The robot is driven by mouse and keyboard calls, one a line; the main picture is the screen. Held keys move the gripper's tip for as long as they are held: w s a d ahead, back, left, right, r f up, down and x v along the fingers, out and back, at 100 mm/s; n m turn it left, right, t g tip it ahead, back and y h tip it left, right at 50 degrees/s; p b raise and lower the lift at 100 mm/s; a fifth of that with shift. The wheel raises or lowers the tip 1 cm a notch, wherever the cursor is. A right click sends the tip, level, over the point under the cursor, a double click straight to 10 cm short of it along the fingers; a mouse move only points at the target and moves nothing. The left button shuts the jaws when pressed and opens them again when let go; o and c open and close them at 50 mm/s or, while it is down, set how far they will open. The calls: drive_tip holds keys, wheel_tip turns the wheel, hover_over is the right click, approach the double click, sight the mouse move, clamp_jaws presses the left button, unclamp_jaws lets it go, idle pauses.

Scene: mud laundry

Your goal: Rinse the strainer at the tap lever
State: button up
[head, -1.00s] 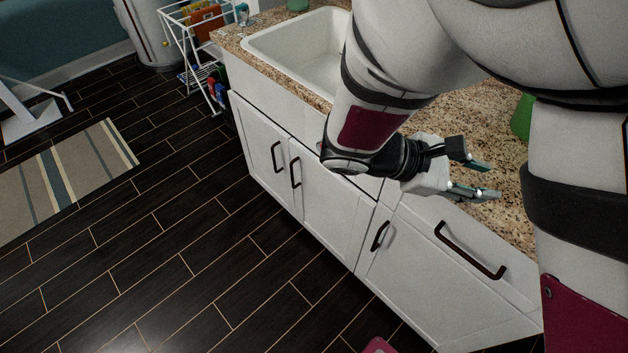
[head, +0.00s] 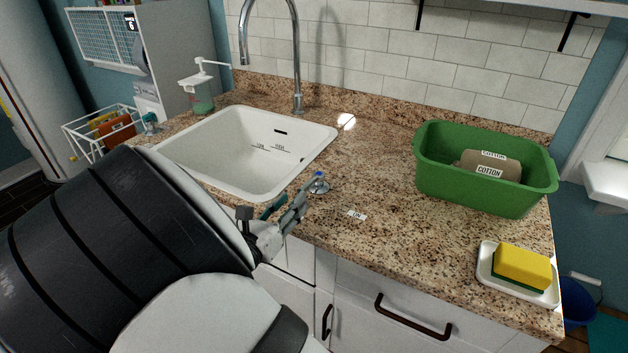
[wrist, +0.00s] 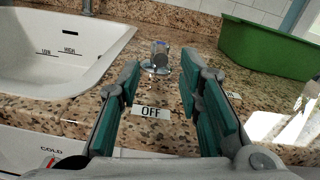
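A small metal tap lever (head: 318,183) with a blue spot stands on the granite counter, right of the sink. It also shows in the wrist view (wrist: 160,58), ahead of and between my fingers. My gripper (head: 288,203) is open and empty over the counter's front edge, pointing at the lever; in the wrist view its teal-padded fingers (wrist: 162,80) are spread. An "OFF" label (wrist: 151,113) lies before the lever, and an "ON" label (head: 357,214) to its right. The white sink (head: 188,172) has a tall chrome spout (head: 297,75) behind it. I see no strainer.
A green tub (head: 480,197) holding items labelled "COTTON" stands at the right back. A yellow sponge (head: 522,267) sits on a white dish at the right front. A soap dispenser (head: 202,95) stands at the sink's far left corner. The counter between lever and tub is clear.

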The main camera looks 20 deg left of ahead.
sight(303, 186)
drive_tip(key=w, duration=0.6)
drive_tip(key=shift+w+d, duration=0.15)
drive_tip(key=shift+d, duration=0.05)
clamp_jaws()
